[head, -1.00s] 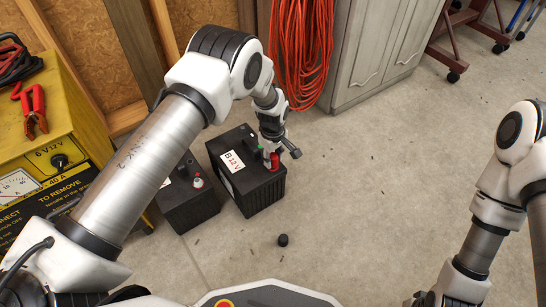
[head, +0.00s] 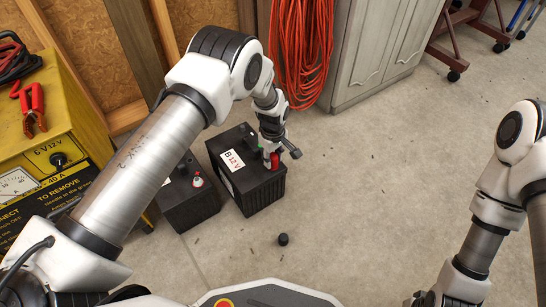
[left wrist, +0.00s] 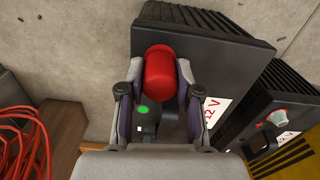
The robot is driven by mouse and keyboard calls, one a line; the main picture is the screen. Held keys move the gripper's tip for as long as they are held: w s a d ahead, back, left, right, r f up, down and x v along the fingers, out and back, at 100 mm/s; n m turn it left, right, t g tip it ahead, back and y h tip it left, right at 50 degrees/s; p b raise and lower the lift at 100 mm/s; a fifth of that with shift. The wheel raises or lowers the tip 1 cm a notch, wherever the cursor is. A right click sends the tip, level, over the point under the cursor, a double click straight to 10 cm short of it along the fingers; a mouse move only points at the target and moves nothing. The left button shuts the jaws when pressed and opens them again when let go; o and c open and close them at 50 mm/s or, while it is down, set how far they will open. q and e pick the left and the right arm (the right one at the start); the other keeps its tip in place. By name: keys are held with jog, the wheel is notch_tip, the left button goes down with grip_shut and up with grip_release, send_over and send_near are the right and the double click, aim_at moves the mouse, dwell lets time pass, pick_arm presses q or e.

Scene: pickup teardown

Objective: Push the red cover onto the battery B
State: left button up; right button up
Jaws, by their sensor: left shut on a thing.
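Battery B (head: 262,192) is a black case with a white "B 12V" label, standing on the floor; it also shows in the left wrist view (left wrist: 225,52). My left gripper (head: 271,153) is over its right end, pointing down. It is shut on the red cover (head: 276,160). In the left wrist view the rounded red cover (left wrist: 160,78) sits between the two fingers (left wrist: 158,92), over the battery's edge. The post beneath the cover is hidden, so I cannot tell how far down it sits. My right gripper is out of view; only its arm shows at right.
A second black battery (head: 188,207) with a red-and-white terminal stands close on the left. A small black cap (head: 283,239) lies on the floor in front. A yellow charger (head: 50,150) is at left, a grey cabinet (head: 375,50) behind. Floor to the right is clear.

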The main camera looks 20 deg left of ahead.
pick_arm(q)
jog(key=shift+f+b, duration=0.3)
jog(key=shift+f, duration=0.3)
jog(key=o, duration=1)
